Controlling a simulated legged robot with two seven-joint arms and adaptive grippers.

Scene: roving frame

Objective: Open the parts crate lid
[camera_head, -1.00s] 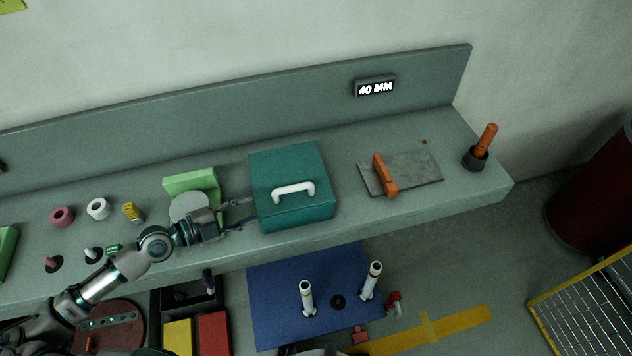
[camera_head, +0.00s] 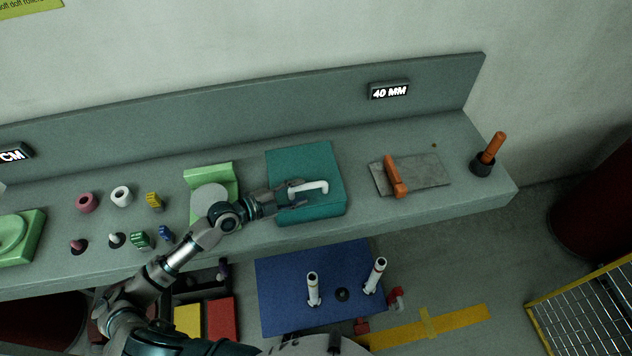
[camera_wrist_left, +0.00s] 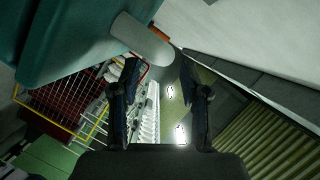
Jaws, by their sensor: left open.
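The parts crate (camera_head: 318,163) is a teal box on the grey bench, and its lid looks closed. A white bar handle (camera_head: 317,187) stands on the lid. My left gripper (camera_head: 292,196) is open at the left end of the handle, over the crate's front part. In the left wrist view the teal crate (camera_wrist_left: 70,35) fills the upper left and the pale handle (camera_wrist_left: 143,38) lies just beyond the two spread fingers (camera_wrist_left: 163,92). I cannot tell whether a finger touches the handle. My right gripper is out of view.
A green holder (camera_head: 226,172) with a grey disc stands left of the crate. A grey plate with an orange handle (camera_head: 420,173) lies to its right, then an orange-handled tool in a cup (camera_head: 490,155). A blue panel (camera_head: 335,315) with white posts lies below the bench.

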